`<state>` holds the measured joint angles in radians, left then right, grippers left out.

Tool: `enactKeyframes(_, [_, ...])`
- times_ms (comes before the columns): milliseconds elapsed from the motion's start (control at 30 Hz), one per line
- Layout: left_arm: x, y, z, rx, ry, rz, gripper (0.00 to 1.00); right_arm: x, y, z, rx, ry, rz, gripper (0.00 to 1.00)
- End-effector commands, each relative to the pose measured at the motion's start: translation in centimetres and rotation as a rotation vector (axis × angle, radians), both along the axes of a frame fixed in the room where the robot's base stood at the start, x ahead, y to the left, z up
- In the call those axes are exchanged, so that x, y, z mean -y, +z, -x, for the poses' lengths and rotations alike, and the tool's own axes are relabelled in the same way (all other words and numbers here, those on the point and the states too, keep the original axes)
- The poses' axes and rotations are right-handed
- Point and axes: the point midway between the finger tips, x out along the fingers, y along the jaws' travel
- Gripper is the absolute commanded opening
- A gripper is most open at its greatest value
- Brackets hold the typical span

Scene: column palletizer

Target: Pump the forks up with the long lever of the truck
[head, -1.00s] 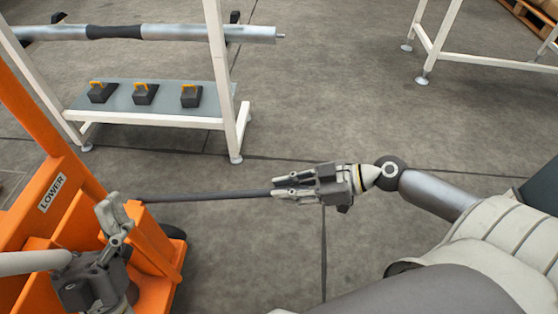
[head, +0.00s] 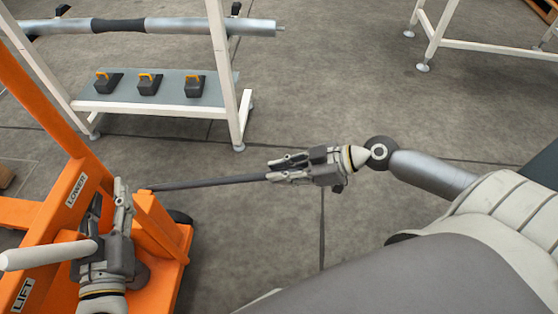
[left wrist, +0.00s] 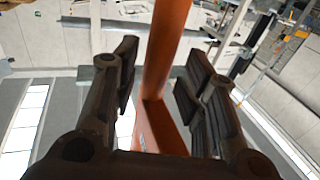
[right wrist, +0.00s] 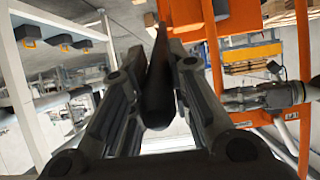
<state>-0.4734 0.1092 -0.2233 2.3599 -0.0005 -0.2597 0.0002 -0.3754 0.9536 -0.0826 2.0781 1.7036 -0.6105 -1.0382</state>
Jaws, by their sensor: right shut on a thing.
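The orange truck (head: 60,205) stands at the left of the head view, with "LOWER" and "LIFT" labels on it. Its long dark lever (head: 210,182) reaches out to the right from low on the truck, nearly level. My right gripper (head: 270,171) is shut on the lever's outer end. In the right wrist view the lever (right wrist: 158,90) lies between the fingers. My left gripper (head: 109,197) is in front of the truck's body, fingers apart and empty. In the left wrist view an orange upright of the truck (left wrist: 165,55) shows beyond the open fingers. The forks cannot be made out.
A white-framed rack (head: 228,80) behind the lever carries a metal shaft (head: 180,27) and a shelf (head: 150,104) with several black blocks with yellow handles. Another white frame (head: 485,43) stands at the back right. The floor around the lever is clear.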

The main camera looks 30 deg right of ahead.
Motion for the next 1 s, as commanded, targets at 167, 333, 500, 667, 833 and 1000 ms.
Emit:
enactKeyframes(167, [-1.1, 2.7, 0.4, -0.065, 0.020, -0.024, 0.40, 0.0, 0.9, 0.1, -0.014, 0.004, 0.016, 0.00])
enactKeyframes(333, [-2.0, -0.8, 1.1, -0.249, 0.033, -0.072, 0.40, -0.1, 1.3, 0.0, -0.021, 0.003, 0.026, 0.00])
enactKeyframes(500, [-2.8, -4.2, 2.7, -0.436, 0.044, -0.118, 0.40, -0.1, 1.7, -0.2, -0.024, 0.002, 0.037, 0.00])
enactKeyframes(667, [-3.7, -7.4, 5.0, -0.620, 0.052, -0.162, 0.40, -0.2, 2.1, -0.3, -0.029, 0.001, 0.044, 0.00])
enactKeyframes(833, [-4.8, -10.1, 8.0, -0.810, 0.059, -0.205, 0.40, -0.4, 2.5, -0.4, -0.033, -0.001, 0.052, 0.00])
enactKeyframes(1000, [-5.5, -11.8, 10.3, -0.936, 0.064, -0.234, 0.40, -0.5, 2.5, -0.5, -0.036, -0.002, 0.059, 0.00])
